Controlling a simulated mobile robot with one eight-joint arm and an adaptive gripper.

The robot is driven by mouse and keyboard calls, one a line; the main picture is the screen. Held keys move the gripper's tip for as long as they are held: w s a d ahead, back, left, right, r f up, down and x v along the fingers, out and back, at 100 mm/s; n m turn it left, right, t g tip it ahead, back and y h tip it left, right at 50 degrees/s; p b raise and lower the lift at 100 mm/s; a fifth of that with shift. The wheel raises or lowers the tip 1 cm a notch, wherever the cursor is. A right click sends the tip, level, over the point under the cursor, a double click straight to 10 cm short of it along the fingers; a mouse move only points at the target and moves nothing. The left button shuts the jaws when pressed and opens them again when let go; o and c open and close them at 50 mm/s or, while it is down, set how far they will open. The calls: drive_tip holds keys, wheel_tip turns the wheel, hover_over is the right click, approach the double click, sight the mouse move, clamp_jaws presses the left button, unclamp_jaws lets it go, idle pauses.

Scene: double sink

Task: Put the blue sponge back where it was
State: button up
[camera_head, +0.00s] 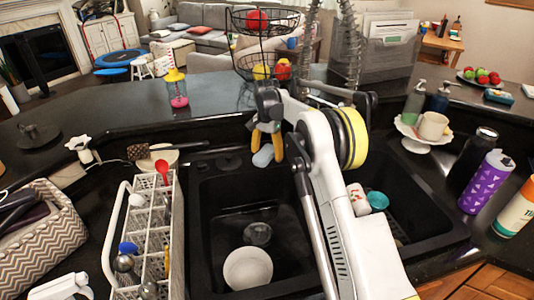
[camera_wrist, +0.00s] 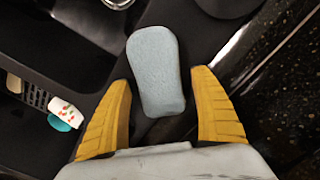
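A light blue sponge (camera_head: 263,156) is at the back rim of the double sink, near the divider. In the wrist view the sponge (camera_wrist: 156,72) extends ahead of and between the two yellow fingers. My gripper (camera_head: 266,145) points down over it. In the wrist view my gripper (camera_wrist: 161,88) has its fingers spread, one on each side of the sponge, with narrow gaps showing. I cannot tell whether the sponge rests on the rim or how far below the fingertips it is.
A bowl (camera_head: 248,269) lies in the left basin. A white dish rack (camera_head: 150,235) stands left. Bottles (camera_head: 486,180) stand right. A small blue object (camera_head: 498,96) lies on the right counter.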

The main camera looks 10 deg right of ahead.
sight(267, 151)
wheel_tip(267, 151, up, 12)
drive_tip(key=p, duration=0.4)
drive_tip(key=s+r+n+t, duration=0.3)
drive_tip(key=s+r+n, duration=0.1)
drive_tip(key=s+r, duration=1.2)
drive_tip(key=s+f+n+t, duration=0.2)
drive_tip(key=s+f, duration=0.2)
drive_tip(key=s, duration=0.9)
drive_tip(key=s+f+n+t, duration=0.2)
drive_tip(key=s+f+n, duration=0.1)
drive_tip(key=s, duration=1)
drive_tip(key=shift+s+a+f, duration=0.35)
drive_tip(key=shift+a+f, duration=0.05)
drive_tip(key=shift+f, duration=0.4)
drive_tip(key=shift+f+b, duration=1.15)
drive_tip(key=shift+b, duration=0.25)
